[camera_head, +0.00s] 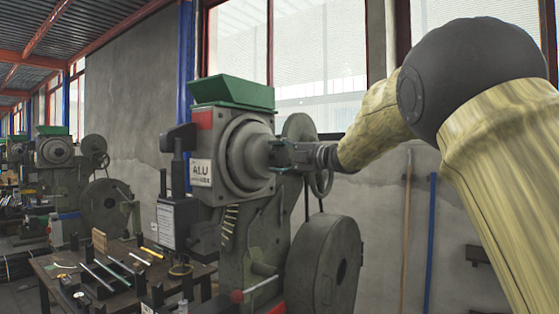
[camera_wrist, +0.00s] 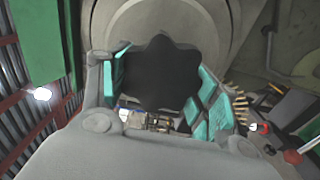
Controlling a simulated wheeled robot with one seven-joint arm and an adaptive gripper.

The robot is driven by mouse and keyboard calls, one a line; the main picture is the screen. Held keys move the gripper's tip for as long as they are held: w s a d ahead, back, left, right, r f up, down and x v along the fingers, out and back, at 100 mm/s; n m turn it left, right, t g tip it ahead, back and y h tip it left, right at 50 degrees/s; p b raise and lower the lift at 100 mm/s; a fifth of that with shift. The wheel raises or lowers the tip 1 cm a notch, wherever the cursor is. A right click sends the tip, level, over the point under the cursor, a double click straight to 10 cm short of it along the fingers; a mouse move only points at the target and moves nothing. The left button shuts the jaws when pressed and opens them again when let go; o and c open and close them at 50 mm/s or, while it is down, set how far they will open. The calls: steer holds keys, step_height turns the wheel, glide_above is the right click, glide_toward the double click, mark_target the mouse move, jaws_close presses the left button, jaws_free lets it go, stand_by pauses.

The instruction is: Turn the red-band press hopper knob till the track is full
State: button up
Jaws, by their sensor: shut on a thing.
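The red-band press (camera_head: 260,215) stands in the middle of the head view, with a red band (camera_head: 201,120), an "ALU" label and a green hopper (camera_head: 232,92) on top. Its round hopper drum (camera_head: 240,150) faces right. My gripper (camera_head: 276,155) reaches in from the right to the drum's centre. In the wrist view the dark, lobed knob (camera_wrist: 165,75) sits between the teal finger pads, and my gripper (camera_wrist: 165,95) is shut on it. The track (camera_head: 230,222) slopes down below the drum with several brass-coloured rivets; they also show in the wrist view (camera_wrist: 242,108). How full it is, I cannot tell.
A handwheel (camera_head: 322,180) and a large flywheel (camera_head: 325,265) are close to my wrist. A workbench (camera_head: 75,265) with tools stands at lower left. A similar press (camera_head: 60,165) is farther back. A red-ball lever (camera_head: 237,296) sticks out low.

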stand_by(0.3)
steer(key=o, duration=1)
steer(key=v, duration=1.2)
steer(key=shift+f, duration=0.1)
